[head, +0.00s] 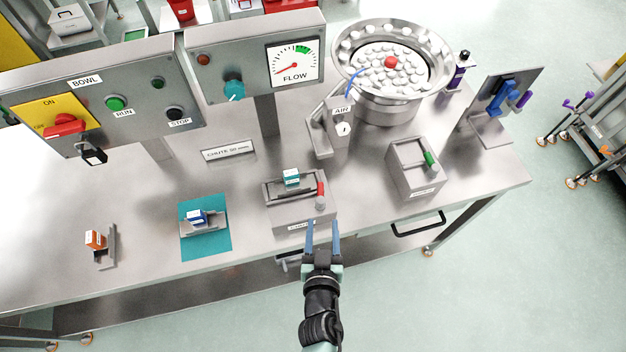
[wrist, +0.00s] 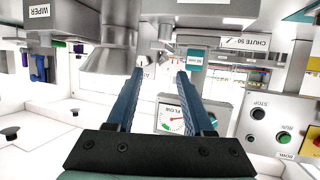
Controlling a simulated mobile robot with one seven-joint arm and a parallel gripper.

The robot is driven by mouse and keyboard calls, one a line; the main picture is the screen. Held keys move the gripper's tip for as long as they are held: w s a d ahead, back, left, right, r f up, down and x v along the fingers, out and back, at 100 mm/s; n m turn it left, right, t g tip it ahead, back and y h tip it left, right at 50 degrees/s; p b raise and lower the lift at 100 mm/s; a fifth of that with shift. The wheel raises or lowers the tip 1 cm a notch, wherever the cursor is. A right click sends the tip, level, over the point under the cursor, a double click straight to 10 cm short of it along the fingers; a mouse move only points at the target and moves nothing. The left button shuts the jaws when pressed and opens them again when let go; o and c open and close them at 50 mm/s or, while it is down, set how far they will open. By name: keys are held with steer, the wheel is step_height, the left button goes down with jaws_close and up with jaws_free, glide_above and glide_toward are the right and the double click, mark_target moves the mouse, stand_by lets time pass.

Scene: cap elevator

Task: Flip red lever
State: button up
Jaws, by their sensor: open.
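A small red lever (head: 321,188) stands up at the right end of a grey metal box (head: 288,213) near the table's front edge, above a round grey knob. A teal-and-white carton (head: 291,177) sits on top of this box. My gripper (head: 322,223) is open, its two blue fingers pointing toward the box from the front, just short of the lever in the picture. Nothing is between the fingers. In the wrist view the fingers (wrist: 160,75) are spread, and I cannot make out the red lever there.
A similar box with a green lever (head: 431,158) stands to the right. A red rotary handle (head: 66,126) with a padlock is on the left panel. The bowl (head: 388,105) of white caps is behind.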

mark_target(321, 196)
steer(key=b+x, duration=0.1)
steer(key=x, duration=0.2)
steer(key=f+b+x, duration=0.1)
steer(key=b+x, duration=0.1)
steer(key=x, duration=0.2)
steer(key=f+b+x, duration=0.1)
steer(key=b+x, duration=0.1)
steer(key=x, duration=0.1)
steer(key=shift+a+f, duration=0.2)
steer(key=shift+a, duration=0.05)
steer(key=shift+w+f+b, duration=0.1)
steer(key=shift+w+b, duration=0.3)
steer(key=shift+w, duration=0.15)
steer(key=shift+c, duration=0.3)
jaws_close()
